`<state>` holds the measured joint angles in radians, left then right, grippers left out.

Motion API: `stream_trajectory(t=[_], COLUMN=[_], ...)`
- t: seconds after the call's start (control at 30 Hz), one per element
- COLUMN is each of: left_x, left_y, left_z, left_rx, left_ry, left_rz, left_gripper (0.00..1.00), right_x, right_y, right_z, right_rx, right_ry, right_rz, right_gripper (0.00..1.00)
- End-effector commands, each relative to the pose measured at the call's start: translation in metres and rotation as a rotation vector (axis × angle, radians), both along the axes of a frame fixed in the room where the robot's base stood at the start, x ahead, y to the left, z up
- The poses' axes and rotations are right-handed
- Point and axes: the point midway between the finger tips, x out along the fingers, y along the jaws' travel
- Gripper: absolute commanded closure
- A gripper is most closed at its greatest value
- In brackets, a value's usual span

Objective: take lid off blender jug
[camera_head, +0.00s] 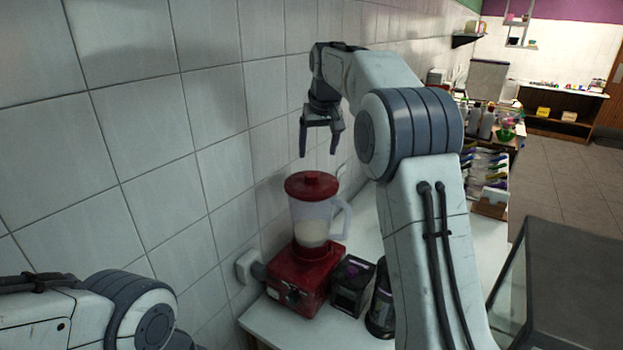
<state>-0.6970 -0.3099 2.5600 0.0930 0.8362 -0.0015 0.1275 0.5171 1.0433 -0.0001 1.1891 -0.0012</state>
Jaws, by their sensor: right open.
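The blender jug (311,219) is clear with a handle on its right side and a pale content low inside. It stands upright on the red blender base (299,277). The red lid (311,185) with a small knob sits on top of the jug. My right gripper (319,153) is open and empty, pointing down above the lid and apart from it. My left arm shows at the bottom left, but its gripper is out of the picture.
The tiled wall (150,130) runs close behind the blender. A dark box (352,285) and a dark container (381,305) stand right of the base on the white counter (455,268). A wall socket (246,266) is left of the base. Bottles and a green bowl (505,135) are farther back.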

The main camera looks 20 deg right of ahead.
Motion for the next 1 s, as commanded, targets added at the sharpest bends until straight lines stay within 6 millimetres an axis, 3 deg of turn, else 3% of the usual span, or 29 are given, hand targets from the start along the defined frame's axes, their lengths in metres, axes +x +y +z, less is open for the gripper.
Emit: stream_trajectory(t=[0.1, 0.33, 0.63, 0.97, 1.0], left_x=[0.000, 0.000, 0.000, 0.000, 0.000], left_y=[0.000, 0.000, 0.000, 0.000, 0.000], left_z=[0.004, 0.009, 0.031, 0.031, 0.031], left_rx=[0.000, 0.000, 0.000, 0.000, 0.000], left_ry=[0.000, 0.000, 0.000, -0.001, -0.001], left_rz=[-0.001, -0.002, -0.005, -0.006, -0.006], left_gripper=[0.50, 0.50, 0.50, 0.50, 0.50], right_x=[0.007, 0.014, 0.026, 0.029, 0.029], right_y=[0.001, 0.002, 0.007, 0.006, 0.006], right_z=[-0.018, -0.036, -0.074, -0.083, -0.083], right_rx=[0.001, 0.001, 0.001, 0.001, 0.001], right_ry=[0.005, 0.003, 0.003, -0.001, -0.001], right_rz=[0.001, 0.004, 0.004, 0.004, 0.004], right_gripper=[0.18, 0.18, 0.18, 0.18, 0.34])
